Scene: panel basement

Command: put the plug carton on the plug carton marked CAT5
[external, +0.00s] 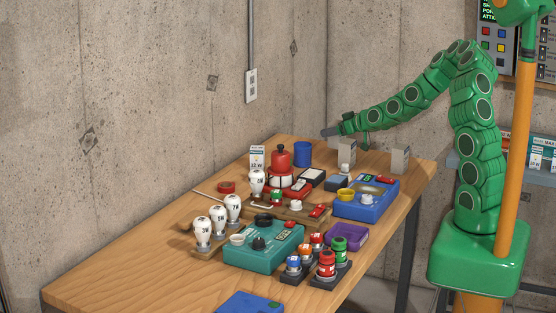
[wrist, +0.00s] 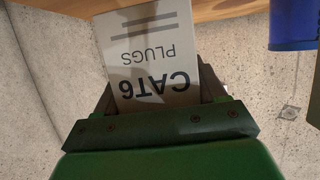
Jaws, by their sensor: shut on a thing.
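In the wrist view my gripper (wrist: 157,92) is shut on a white plug carton (wrist: 147,50), with a jaw on either side of it. The carton reads CAT6 PLUGS, upside down in this view. Two plain grey cartons stand at the table's far side, one behind a white bulb (external: 346,145) and one further right (external: 400,161). Their printed faces do not show, so I cannot tell which is CAT5.
A blue cup (external: 302,153) stands near the wall; a blue cylinder (wrist: 292,25) shows top right in the wrist view. Bulbs, a red canister (external: 280,160), a blue device (external: 366,205) and a teal device (external: 262,250) crowd the table (external: 130,270). Its left front is mostly clear.

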